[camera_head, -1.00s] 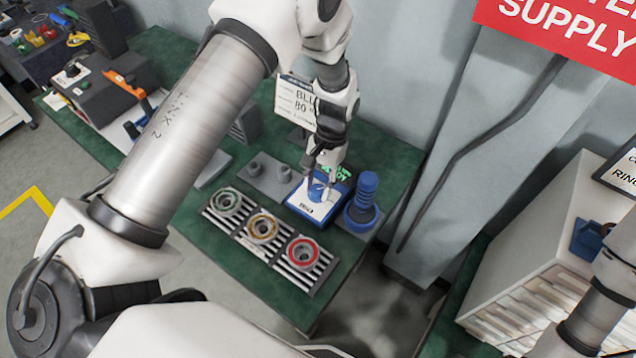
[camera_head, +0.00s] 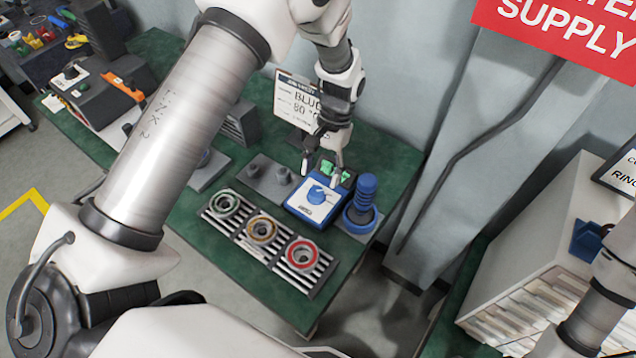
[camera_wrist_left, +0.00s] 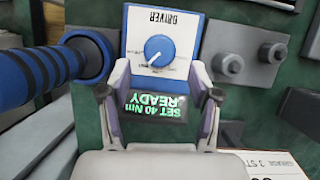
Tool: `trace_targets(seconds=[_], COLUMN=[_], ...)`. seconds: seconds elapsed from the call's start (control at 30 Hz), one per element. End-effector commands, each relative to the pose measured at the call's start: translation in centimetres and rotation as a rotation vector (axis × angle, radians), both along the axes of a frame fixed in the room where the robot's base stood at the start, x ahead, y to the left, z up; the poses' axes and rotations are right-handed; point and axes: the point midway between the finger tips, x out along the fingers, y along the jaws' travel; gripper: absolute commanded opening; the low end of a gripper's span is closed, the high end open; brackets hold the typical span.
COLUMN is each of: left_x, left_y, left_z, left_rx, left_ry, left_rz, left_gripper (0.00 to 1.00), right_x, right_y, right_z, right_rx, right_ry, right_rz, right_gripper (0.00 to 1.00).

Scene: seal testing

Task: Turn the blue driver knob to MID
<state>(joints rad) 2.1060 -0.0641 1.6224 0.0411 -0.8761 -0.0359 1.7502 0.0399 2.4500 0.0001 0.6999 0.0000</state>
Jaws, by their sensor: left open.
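The blue driver knob (camera_head: 318,194) sits on the white-faced, blue-edged driver box (camera_head: 304,211) on the green bench. In the left wrist view the knob (camera_wrist_left: 158,50) appears upside down, its pale pointer mark towards the lower left of the picture. The dial labels are too small to read. The driver's display (camera_wrist_left: 155,107) reads "SET 40 Nm READY". My left gripper (camera_head: 320,177) is open and empty, above the display end of the driver. Its fingers in the wrist view (camera_wrist_left: 160,78) are spread apart, clear of the knob. My right gripper is out of view.
A blue-handled tool (camera_head: 364,192) stands close right of the driver. A grey block with two pegs (camera_head: 262,180) lies to its left. A slotted rack (camera_head: 245,243) with three coloured rings lies in front. A label card (camera_head: 290,97) stands behind.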

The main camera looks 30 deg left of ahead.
Motion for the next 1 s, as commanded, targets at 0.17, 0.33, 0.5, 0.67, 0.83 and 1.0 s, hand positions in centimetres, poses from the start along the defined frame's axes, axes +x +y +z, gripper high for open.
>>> trace_targets(seconds=[0.17,0.33,0.5,0.67,0.83,1.0], left_x=[1.9,2.8,2.9,2.9,2.9,2.9], left_y=[-0.1,-0.2,-0.2,-0.2,-0.2,-0.2], left_z=[4.3,6.6,7.0,6.9,6.9,6.9], left_rx=[0.000,0.000,0.000,0.000,0.000,0.000], left_ry=[-0.004,-0.001,0.001,0.001,0.001,0.001], left_rz=[0.000,0.000,0.000,0.000,0.000,0.000], left_gripper=[0.62,0.62,0.62,0.62,0.62,0.62], right_x=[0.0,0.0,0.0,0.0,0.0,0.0], right_y=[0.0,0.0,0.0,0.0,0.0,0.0], right_z=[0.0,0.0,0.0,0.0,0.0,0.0], right_rx=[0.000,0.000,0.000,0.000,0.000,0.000], right_ry=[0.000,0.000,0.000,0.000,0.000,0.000], right_rz=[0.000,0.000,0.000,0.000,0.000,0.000], right_gripper=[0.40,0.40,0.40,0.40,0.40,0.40])
